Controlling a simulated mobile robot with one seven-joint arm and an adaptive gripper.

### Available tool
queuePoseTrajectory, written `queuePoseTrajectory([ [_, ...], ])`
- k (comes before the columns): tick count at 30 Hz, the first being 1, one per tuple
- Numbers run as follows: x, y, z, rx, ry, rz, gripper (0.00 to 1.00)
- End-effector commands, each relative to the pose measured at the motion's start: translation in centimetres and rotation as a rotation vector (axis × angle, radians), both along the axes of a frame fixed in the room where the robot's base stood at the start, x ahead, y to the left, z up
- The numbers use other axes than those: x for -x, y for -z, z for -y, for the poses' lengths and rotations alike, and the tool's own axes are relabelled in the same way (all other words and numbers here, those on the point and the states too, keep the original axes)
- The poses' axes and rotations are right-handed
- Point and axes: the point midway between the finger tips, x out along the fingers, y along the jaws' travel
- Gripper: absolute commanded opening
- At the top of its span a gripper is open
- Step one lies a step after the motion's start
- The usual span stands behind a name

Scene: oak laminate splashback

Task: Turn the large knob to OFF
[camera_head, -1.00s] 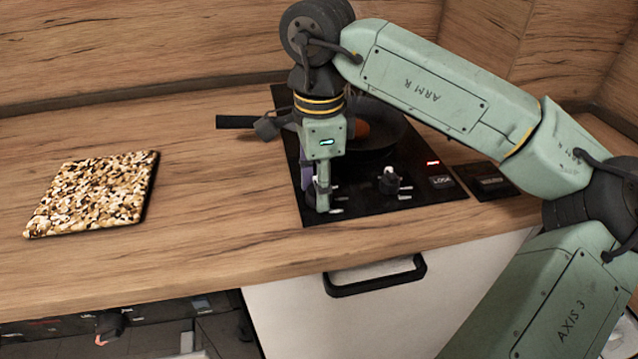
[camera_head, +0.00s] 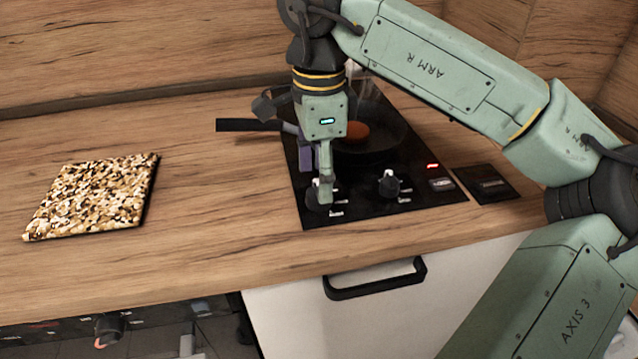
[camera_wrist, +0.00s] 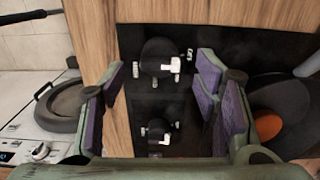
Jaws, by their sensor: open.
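Two dark round knobs with white pointers sit on the black hob panel. The left knob (camera_head: 317,198) is partly hidden by my gripper (camera_head: 325,188); the right knob (camera_head: 389,184) is clear. In the wrist view, the upper knob (camera_wrist: 158,57) looks larger than the lower knob (camera_wrist: 156,131). My gripper (camera_wrist: 162,74) is open, with purple-padded fingers to either side of the upper knob and gaps visible between. Its white pointer points right in that view. I cannot tell how far the fingertips are above the panel, nor read the markings.
A dark pan (camera_head: 375,150) with an orange item (camera_head: 355,132) stands behind the knobs, its handle (camera_head: 248,125) reaching left close to my gripper. A speckled board (camera_head: 92,197) lies on the left counter. A drawer handle (camera_head: 375,279) juts out below the counter edge.

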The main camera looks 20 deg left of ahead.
Motion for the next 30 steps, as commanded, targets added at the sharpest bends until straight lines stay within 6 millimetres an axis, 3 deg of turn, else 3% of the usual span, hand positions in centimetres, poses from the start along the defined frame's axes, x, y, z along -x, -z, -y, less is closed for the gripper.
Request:
queuePoseTrajectory([
  [6, 0.0, -4.9, -0.1, -0.002, 0.001, 0.002, 0.56],
  [12, 0.0, -7.8, 0.0, 0.000, 0.001, 0.002, 0.56],
  [30, 0.0, -8.6, 0.0, -0.001, 0.000, -0.001, 0.56],
])
